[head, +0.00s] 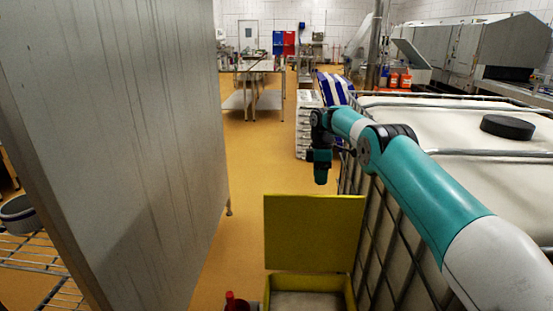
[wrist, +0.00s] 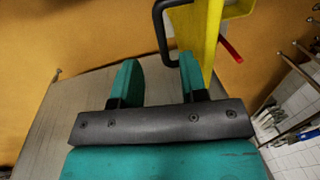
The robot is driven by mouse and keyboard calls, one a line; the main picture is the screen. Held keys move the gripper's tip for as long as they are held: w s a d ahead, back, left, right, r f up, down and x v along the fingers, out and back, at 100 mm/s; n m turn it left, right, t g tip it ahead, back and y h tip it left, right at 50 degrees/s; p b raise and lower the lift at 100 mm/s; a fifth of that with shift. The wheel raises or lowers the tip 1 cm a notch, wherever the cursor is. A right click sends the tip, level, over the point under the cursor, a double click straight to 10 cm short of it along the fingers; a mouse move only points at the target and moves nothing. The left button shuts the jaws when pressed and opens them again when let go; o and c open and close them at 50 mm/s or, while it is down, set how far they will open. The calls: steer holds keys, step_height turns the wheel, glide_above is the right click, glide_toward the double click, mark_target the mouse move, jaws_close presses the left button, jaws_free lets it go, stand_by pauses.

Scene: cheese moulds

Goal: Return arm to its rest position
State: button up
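My arm stretches from the lower right of the head view, over the caged white tank, to the middle. My gripper (head: 321,180) hangs there, pointing down, above the floor and beyond the raised yellow panel. In the wrist view my gripper (wrist: 158,72) has its two teal fingers apart, with nothing between them. It looks open and empty. I cannot tell its exact gap from the head view.
A tall grey panel (head: 120,130) fills the left. The caged white tank (head: 450,115) with a black lid stands right, under my arm. A yellow bin (head: 313,232) with a raised panel stands in front. Orange floor (head: 255,170) lies open between.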

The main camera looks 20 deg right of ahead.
steer(key=s+a+r+m+t+y, duration=0.1)
steer(key=s+a+r+m, duration=0.2)
steer(key=s+a+r, duration=1.25)
steer(key=s+a+m+y, duration=0.1)
steer(key=s+a, duration=0.2)
steer(key=s, duration=0.6)
steer(key=s+a+r+m, duration=0.1)
steer(key=s+a, duration=0.1)
steer(key=s, duration=0.8)
steer(key=s+a+m+y, duration=0.1)
steer(key=s+a, duration=0.2)
steer(key=s, duration=0.7)
steer(key=shift+s+a+r+t+y, duration=0.2)
steer(key=shift+a+r+t+y, duration=0.1)
steer(key=shift+a+r, duration=0.05)
steer(key=shift+d, duration=0.1)
